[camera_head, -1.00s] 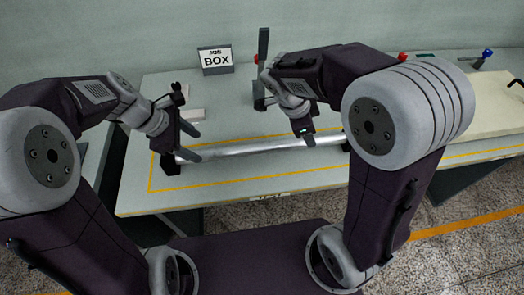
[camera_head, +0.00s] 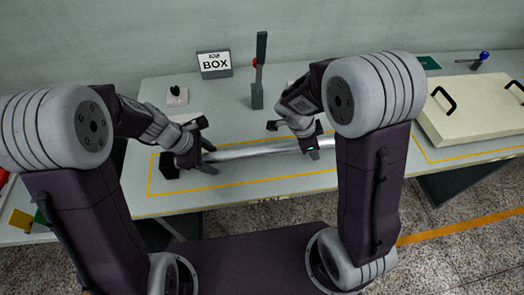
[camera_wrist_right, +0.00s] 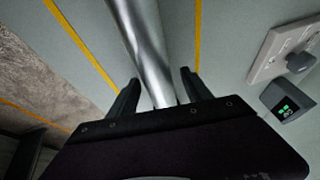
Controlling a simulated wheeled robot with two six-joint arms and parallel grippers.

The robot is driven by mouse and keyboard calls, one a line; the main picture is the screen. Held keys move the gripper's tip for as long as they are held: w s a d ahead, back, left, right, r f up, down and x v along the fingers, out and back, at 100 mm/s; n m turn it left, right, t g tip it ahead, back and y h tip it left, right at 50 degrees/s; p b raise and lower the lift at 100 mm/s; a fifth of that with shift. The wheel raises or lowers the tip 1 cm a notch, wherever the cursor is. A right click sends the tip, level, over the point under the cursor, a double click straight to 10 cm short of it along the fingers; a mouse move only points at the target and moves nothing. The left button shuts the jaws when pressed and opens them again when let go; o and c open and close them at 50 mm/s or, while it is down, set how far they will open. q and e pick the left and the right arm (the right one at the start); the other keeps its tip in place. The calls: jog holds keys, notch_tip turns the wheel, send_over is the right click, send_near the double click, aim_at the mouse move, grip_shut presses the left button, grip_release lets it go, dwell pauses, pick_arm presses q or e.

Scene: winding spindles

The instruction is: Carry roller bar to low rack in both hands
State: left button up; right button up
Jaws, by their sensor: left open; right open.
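The roller bar (camera_head: 250,151) is a shiny metal rod lying across the table inside a yellow outline. Its left end is at a dark block (camera_head: 168,166); its right end is hidden behind my right arm. My left gripper (camera_head: 210,158) is open at the bar near its left end; whether the bar is fully between its fingers is hard to see. My right gripper (camera_head: 299,141) is open over the bar further right. In the right wrist view the bar (camera_wrist_right: 146,50) runs between the open fingers (camera_wrist_right: 157,92). I cannot pick out the low rack.
A cream panel with black handles (camera_head: 475,112) lies at right. The table's front edge is close to the bar.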

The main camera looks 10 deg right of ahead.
pick_arm(q)
grip_shut()
pick_arm(e)
grip_shut()
pick_arm(q)
jog(key=shift+r, duration=0.15)
pick_arm(e)
jog(key=shift+r, duration=0.15)
dwell(0.8)
